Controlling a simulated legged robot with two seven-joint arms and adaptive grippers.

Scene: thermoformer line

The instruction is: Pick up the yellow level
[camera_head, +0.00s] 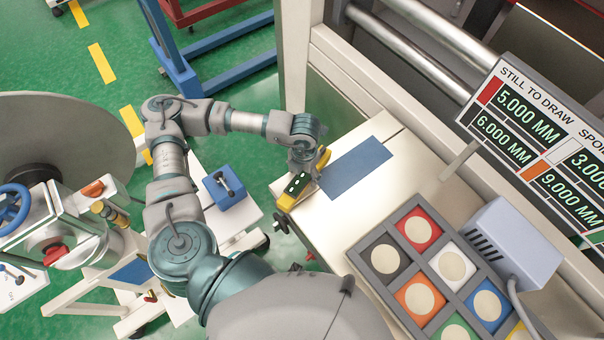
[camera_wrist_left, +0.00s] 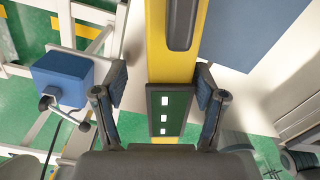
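The yellow level (camera_head: 287,200) lies on the cream bench top at its left edge, beside the blue mat. In the left wrist view the level (camera_wrist_left: 172,62) runs up the picture, with a dark green panel with white marks and a dark grey raised part. My left gripper (camera_head: 303,168) is over the level and hides its middle in the head view. In the wrist view the left gripper's fingers (camera_wrist_left: 160,92) are apart on either side of the level. A gap shows on the left; the right finger appears very near its edge. My right gripper is in neither view.
The blue mat (camera_head: 357,167) lies flat on the bench (camera_head: 345,212). A grey tray (camera_head: 395,222) of coloured squares and a display panel (camera_head: 535,135) stand to the right. A blue box with a lever (camera_head: 226,190) is on a white stand left of the bench.

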